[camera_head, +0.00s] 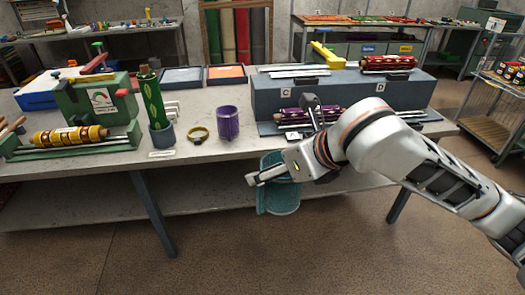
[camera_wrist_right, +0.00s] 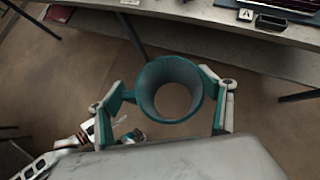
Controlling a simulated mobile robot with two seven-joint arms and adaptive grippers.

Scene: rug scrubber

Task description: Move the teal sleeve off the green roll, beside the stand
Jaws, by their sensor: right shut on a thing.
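The teal sleeve (camera_head: 278,200) is an open tube held in front of the table's front edge, off the table. My right gripper (camera_head: 268,176) is shut on it; in the right wrist view the fingers grip the sleeve (camera_wrist_right: 146,95) from both sides, and I look through its open bore to the floor. The green roll (camera_head: 151,100) stands upright in a grey-blue stand (camera_head: 162,137) on the left part of the table, well apart from the sleeve. My left gripper is not in view.
A yellow ring (camera_head: 198,134) and a purple sleeve (camera_head: 228,122) stand right of the roll. A green block fixture (camera_head: 98,105) with a yellow roll is to its left. A grey box stand (camera_head: 275,98) fills the right. The table's front strip (camera_head: 215,155) is mostly clear.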

